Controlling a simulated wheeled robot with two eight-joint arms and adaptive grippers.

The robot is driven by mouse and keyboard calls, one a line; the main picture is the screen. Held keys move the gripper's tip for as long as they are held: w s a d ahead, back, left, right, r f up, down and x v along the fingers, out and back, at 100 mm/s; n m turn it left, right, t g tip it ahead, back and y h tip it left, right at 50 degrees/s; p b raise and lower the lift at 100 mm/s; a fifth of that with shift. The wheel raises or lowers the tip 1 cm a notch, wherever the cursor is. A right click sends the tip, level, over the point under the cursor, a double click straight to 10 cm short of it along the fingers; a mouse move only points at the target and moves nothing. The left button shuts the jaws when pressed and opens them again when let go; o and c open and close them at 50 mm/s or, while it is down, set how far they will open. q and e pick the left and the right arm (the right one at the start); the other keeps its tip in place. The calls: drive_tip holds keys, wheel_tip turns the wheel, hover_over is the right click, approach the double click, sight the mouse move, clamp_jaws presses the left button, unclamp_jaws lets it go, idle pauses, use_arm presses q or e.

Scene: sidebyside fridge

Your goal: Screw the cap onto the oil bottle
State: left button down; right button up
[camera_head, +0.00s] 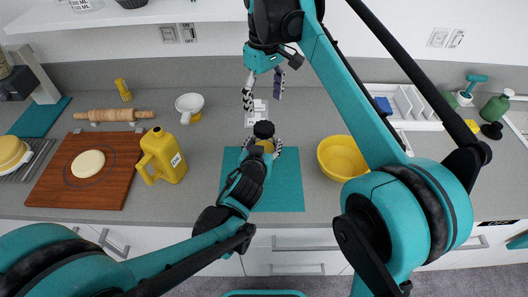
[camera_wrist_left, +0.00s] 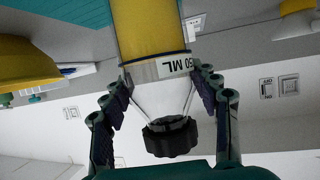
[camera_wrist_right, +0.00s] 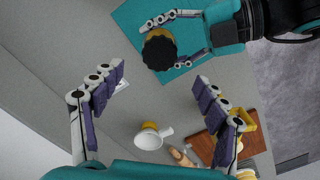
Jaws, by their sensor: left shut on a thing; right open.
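The oil bottle, with a yellow body (camera_wrist_left: 150,30) and a clear tapered top (camera_wrist_left: 160,98), stands over the teal mat (camera_head: 288,190). A black ribbed cap (camera_wrist_left: 170,137) sits at its mouth; it shows from above in the head view (camera_head: 263,129) and right wrist view (camera_wrist_right: 159,51). Whether its thread is engaged cannot be told. My left gripper (camera_head: 261,148) is shut on the bottle around its upper part, below the cap. My right gripper (camera_head: 263,97) is open and empty, above the counter and apart from the cap.
A yellow bowl (camera_head: 342,158) stands right of the mat. A white flat object (camera_head: 256,117) lies behind the bottle.

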drive_tip(key=shift+r, duration=1.65)
use_arm(q)
drive_tip(key=shift+c, duration=1.7)
unclamp_jaws()
drive_tip(key=v, duration=1.2)
drive_tip(key=shift+r, duration=0.1)
